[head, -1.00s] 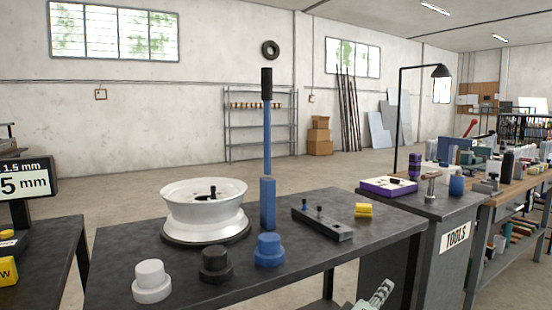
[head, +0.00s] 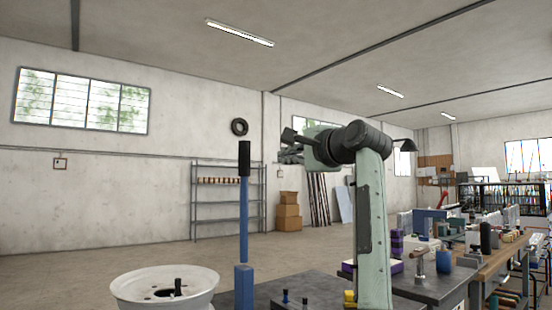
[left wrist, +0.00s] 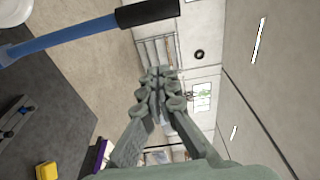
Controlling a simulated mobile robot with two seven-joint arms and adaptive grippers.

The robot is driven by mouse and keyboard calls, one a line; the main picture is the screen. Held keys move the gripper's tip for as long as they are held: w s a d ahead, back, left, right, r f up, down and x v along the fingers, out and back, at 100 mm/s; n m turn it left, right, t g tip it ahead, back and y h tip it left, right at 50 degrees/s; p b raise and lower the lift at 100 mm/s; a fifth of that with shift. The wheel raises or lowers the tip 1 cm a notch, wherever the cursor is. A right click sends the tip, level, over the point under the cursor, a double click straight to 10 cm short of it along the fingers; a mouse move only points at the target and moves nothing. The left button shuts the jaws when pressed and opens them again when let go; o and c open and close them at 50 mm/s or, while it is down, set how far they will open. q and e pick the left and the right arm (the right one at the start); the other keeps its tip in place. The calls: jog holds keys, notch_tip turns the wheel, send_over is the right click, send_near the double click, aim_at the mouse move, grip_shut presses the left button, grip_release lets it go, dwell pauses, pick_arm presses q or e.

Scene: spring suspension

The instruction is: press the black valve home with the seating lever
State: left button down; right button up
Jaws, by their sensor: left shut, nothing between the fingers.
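The seating lever is a blue upright post (head: 244,215) with a black grip (head: 244,158) on top, standing on the dark workbench (head: 322,280). The lever's blue shaft (left wrist: 60,38) and black grip (left wrist: 148,12) also show in the left wrist view. The black valve (head: 178,286) stands in the white wheel rim (head: 140,289), left of the lever; its seat is not clear from here. My left gripper (head: 290,146) is shut and empty, raised, and appears right of the lever's grip, apart from it. Its fingertips (left wrist: 156,76) meet in the wrist view. My right gripper is not in view.
A dark block with pegs (left wrist: 15,117) and a yellow piece (left wrist: 47,171) lie on the bench right of the lever. A second bench with tools (head: 440,287) stands further right. The air around the lever's grip is free.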

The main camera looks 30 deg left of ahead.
pick_arm(q)
jog(key=p+x, duration=0.2)
jog(key=x, duration=0.7)
jog(key=shift+s+a, duration=0.15)
jog(key=shift+s, duration=2.05)
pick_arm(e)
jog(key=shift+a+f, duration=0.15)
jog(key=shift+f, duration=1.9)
pick_arm(q)
jog(key=shift+a, duration=0.15)
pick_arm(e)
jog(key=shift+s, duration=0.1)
